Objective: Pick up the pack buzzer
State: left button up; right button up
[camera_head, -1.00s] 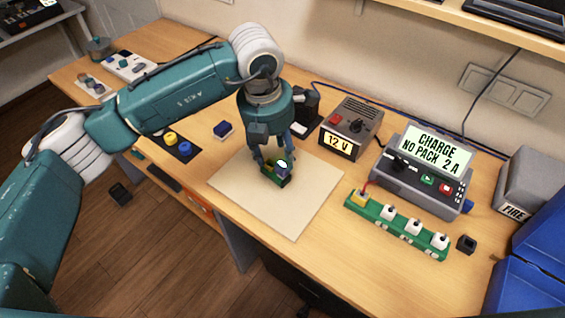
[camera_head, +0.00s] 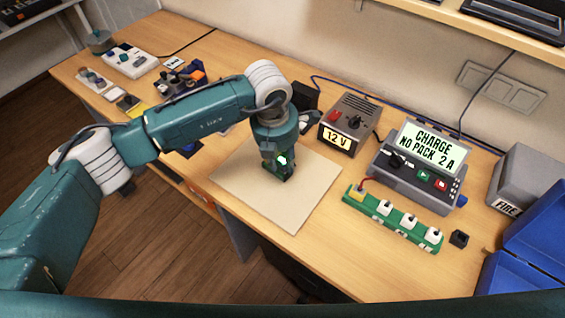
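My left gripper (camera_head: 279,167) is low over the beige mat, pointing down. A small dark green and black object (camera_head: 284,176) sits at its fingertips on the mat, mostly hidden by the wrist. A bright green-white glow shows at the same place. I cannot tell whether the fingers are closed on the object. Nothing in view is labelled as the pack buzzer. A small black cube (camera_head: 459,239) stands alone on the desk to the right of the green strip. My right gripper is not in view.
The beige mat (camera_head: 300,205) is otherwise clear. Behind and right stand the 12 V supply (camera_head: 350,122) and the charger (camera_head: 418,178) reading "NO PACK". A green strip (camera_head: 392,217) with white connectors lies in front. A blue bin (camera_head: 535,240) is at the right.

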aim_at(283, 160)
pick_arm(q)
jog(key=shift+c, duration=0.9)
jog(key=shift+r, duration=0.4)
notch_tip(283, 160, up, 19)
jog(key=b, duration=0.5)
jog(key=shift+r+b, duration=0.15)
jog(key=shift+b, duration=0.2)
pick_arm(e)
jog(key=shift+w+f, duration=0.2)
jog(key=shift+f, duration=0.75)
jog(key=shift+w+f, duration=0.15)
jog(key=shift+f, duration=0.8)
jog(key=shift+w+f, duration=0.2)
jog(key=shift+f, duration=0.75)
